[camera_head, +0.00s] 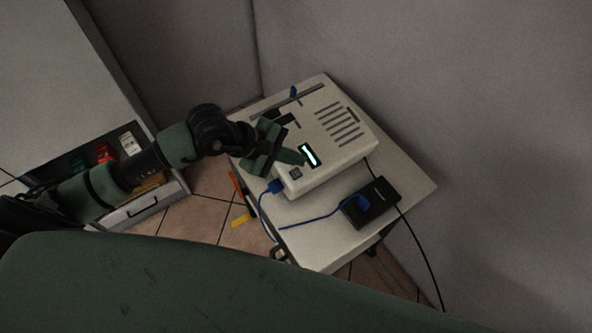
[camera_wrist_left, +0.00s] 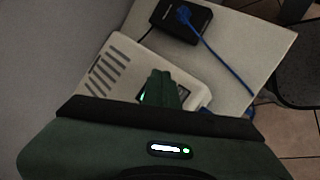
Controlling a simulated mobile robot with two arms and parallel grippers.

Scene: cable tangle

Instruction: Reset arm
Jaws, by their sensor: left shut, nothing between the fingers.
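My left gripper (camera_head: 298,158) reaches in from the left over the front left corner of a beige boxy device (camera_head: 333,130) with vents and a lit display. The gripper is shut and empty. In the left wrist view its closed green fingers (camera_wrist_left: 162,88) hide part of the device's front panel. I cannot tell whether the fingertips touch the device. A blue cable (camera_head: 318,219) has one plug at the device's front and one at a black box (camera_head: 371,203). My right gripper is not in view.
The device and black box stand on a small light table (camera_head: 408,184) against grey walls. A black cord (camera_head: 421,248) hangs off its right side. Orange and yellow pieces (camera_head: 241,221) show beside the table.

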